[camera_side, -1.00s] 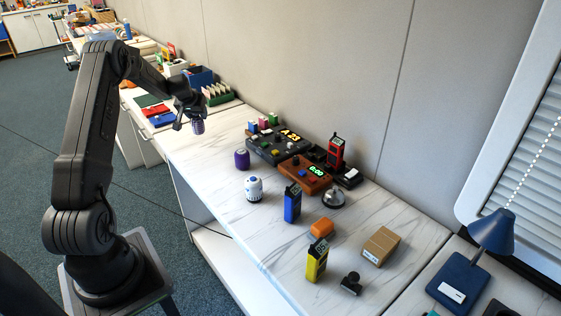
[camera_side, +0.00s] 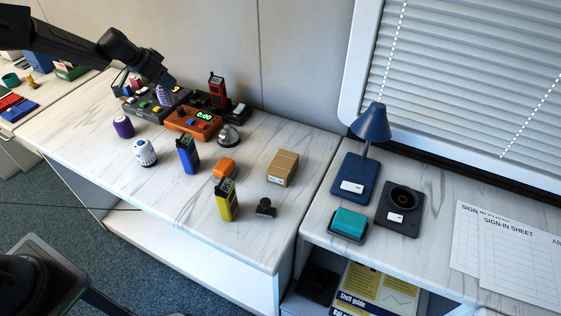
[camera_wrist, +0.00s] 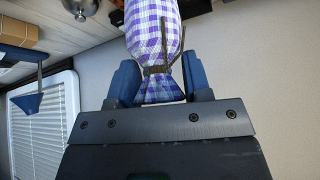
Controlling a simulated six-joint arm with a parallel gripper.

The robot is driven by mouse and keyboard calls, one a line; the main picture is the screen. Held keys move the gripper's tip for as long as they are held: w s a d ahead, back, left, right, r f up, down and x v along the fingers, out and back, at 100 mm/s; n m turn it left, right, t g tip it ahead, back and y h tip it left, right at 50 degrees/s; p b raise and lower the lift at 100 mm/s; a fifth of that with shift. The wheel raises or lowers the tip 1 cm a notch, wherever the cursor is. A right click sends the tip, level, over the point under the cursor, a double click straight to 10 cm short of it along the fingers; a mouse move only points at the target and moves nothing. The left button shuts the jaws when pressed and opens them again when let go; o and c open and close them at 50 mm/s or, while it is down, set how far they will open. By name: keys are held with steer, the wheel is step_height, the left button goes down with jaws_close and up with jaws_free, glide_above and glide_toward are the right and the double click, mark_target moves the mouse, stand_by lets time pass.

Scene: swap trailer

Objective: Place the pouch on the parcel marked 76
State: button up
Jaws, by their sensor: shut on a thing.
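The purple-and-white checked pouch (camera_wrist: 150,28) hangs in my gripper (camera_wrist: 158,85), its tied neck between the two blue fingers. In the side view the pouch (camera_side: 163,94) is small, in front of the wall and over the dark console, clear of the bench top. My gripper (camera_side: 166,83) shows there just above it. A brown cardboard parcel (camera_side: 282,167) with a white label sits on the marble bench, to the right of my gripper. The number on it is too small to read. Part of a brown box (camera_wrist: 18,28) shows at the wrist view's upper left.
An orange console (camera_side: 192,124) and a red handset (camera_side: 217,92) stand near the pouch. Blue (camera_side: 187,155) and yellow (camera_side: 227,201) handsets, an orange block (camera_side: 225,167) and a silver bell (camera_side: 229,135) lie between there and the parcel. A blue lamp (camera_side: 371,122) stands right.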

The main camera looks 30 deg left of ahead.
steer(key=d+m+h, duration=0.1)
steer(key=d, duration=0.3)
steer(key=d+r+m+g, duration=0.1)
steer(key=d+m, duration=0.1)
steer(key=d, duration=0.3)
steer(key=d+m+h, duration=0.1)
steer(key=d+m, duration=0.1)
steer(key=d, duration=0.3)
steer(key=shift+w+d+r+h, duration=0.15)
steer(key=shift+w+r+h, duration=0.15)
steer(key=shift+w, duration=0.05)
steer(key=m+g+h, duration=0.2)
steer(key=m+g, duration=0.1)
steer(key=m, duration=0.2)
glide_above(287, 162)
step_height(287, 162, down, 6)
steer(key=shift+f, duration=1.7)
steer(key=shift+f, duration=0.15)
steer(key=o, duration=0.9)
